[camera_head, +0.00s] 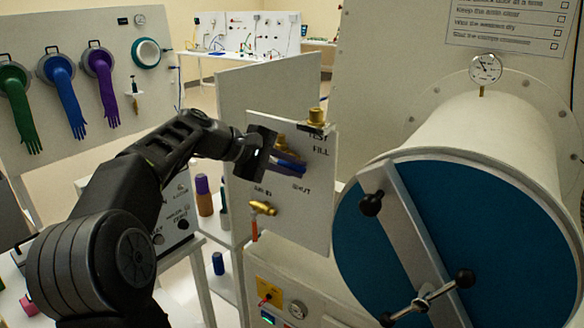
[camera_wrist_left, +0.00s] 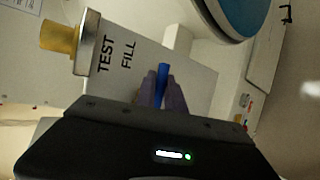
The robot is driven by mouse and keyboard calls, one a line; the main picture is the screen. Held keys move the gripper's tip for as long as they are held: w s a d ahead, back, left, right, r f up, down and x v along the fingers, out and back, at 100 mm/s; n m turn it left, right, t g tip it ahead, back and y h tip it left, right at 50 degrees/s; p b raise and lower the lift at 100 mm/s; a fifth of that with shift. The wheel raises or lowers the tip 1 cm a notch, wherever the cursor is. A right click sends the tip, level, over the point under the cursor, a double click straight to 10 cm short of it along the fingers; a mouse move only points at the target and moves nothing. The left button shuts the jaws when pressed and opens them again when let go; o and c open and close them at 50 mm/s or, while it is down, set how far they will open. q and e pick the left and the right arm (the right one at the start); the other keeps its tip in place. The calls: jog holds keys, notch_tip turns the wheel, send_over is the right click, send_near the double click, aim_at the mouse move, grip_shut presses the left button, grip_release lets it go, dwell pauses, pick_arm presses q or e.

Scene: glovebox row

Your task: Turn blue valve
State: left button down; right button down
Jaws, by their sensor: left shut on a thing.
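The blue valve handle (camera_head: 287,167) is on an upright white panel (camera_head: 300,220) with brass fittings, near the lettering "SHUT". My left gripper (camera_head: 282,160) is at the panel and shut on the blue valve handle. In the left wrist view the blue handle (camera_wrist_left: 162,78) sticks out between the purple-grey fingers (camera_wrist_left: 162,92). The gripper hides most of the valve body. My right gripper is not in view.
A brass test port (camera_head: 317,117) tops the panel, and a brass valve with a red handle (camera_head: 261,208) sits below. A large blue round door (camera_head: 460,250) with a crossbar stands close at the right. Gloves hang on a board (camera_head: 100,60) at the left.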

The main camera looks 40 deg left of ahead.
pick_arm(q)
jog(key=c, duration=1.4)
grip_release()
jog(key=shift+w, duration=0.1)
jog(key=shift+c, duration=0.2)
jog(key=b+v, duration=0.1)
jog(key=v, duration=0.6)
jog(key=shift+s, duration=0.35)
jog(key=shift+a+r, duration=0.1)
jog(key=shift+a, duration=0.05)
